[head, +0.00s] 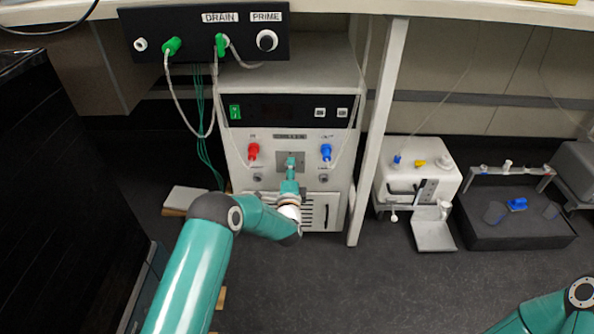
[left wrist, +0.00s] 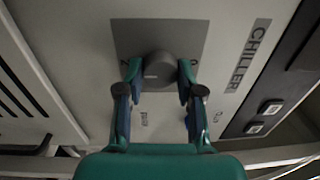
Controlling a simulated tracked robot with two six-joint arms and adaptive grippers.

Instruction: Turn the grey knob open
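The round grey knob (left wrist: 159,71) sits on a square grey plate (left wrist: 196,38) on the front of the white chiller unit (head: 341,176). My left gripper (head: 291,160) reaches the plate at the middle of the unit's front and hides the knob in the head view. In the left wrist view my left gripper (left wrist: 160,76) has one finger on each side of the knob, very close to its edges. I cannot tell whether the fingers press on it. My right gripper is out of view; only part of my right arm shows at bottom right.
A red fitting (head: 253,151) and a blue fitting (head: 326,152) flank the plate. A black panel (head: 200,48) marked DRAIN and PRIME hangs above, with looping tubes. A white table leg (head: 377,135) stands right of the unit. The floor in front is open.

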